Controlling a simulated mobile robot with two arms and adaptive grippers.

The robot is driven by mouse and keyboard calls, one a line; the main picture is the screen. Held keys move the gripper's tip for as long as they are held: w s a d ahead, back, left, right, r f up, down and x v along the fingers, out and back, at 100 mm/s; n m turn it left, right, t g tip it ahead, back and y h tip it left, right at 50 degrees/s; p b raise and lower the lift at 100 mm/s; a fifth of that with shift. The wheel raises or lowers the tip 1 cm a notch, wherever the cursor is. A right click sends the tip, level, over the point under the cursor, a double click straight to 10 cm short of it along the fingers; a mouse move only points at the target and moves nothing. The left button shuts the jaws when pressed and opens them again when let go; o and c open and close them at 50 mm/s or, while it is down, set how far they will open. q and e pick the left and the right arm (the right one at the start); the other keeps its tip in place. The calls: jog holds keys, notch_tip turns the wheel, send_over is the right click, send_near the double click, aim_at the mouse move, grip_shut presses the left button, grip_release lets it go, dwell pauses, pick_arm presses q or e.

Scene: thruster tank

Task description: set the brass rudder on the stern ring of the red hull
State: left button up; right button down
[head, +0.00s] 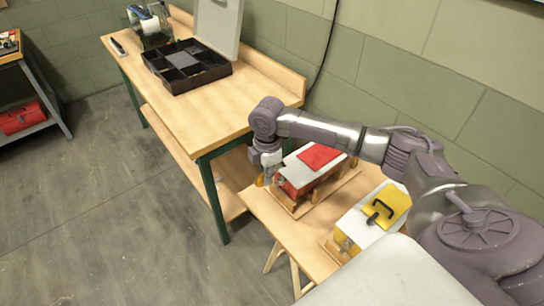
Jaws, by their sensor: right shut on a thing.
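The red hull (293,189) sits in a wooden cradle on the low wooden table; it has a white top with a red panel. My right gripper (269,174) points down at the hull's near left end. It is shut on the brass rudder (260,180), a small orange-gold piece showing at the left of the fingers. The stern ring is hidden or too small to make out, and I cannot tell whether the rudder touches it. My left gripper is out of view.
A yellow-and-white hull (346,243) with a black handle stands in front of the red hull. The workbench (180,116) behind holds an open black compartment box (188,86) and a dark pen-like tool (118,46). A red toolbox (22,117) is on a far-left shelf.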

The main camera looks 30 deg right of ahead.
pick_arm(q)
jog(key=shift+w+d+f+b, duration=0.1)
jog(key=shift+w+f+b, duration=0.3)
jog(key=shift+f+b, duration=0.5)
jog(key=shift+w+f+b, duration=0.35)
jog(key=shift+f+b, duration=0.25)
jog(key=shift+b, duration=0.5)
pick_arm(e)
jog(key=shift+w+d+f+n, duration=0.1)
jog(key=shift+d+f+n, duration=0.25)
jog(key=shift+f, duration=0.55)
jog(key=shift+w+d+f+n, duration=0.15)
jog(key=shift+d+f+n, duration=0.2)
jog(key=shift+f, duration=0.5)
jog(key=shift+w+d+f+n, duration=0.1)
jog(key=shift+d+f+n, duration=0.25)
jog(key=shift+f, duration=0.55)
pick_arm(q)
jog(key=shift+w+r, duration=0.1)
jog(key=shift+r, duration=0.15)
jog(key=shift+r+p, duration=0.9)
jog(key=shift+p, duration=0.2)
pick_arm(e)
jog(key=shift+f, duration=0.1)
jog(key=shift+f, duration=1.35)
jog(key=c, duration=1.2)
grip_release()
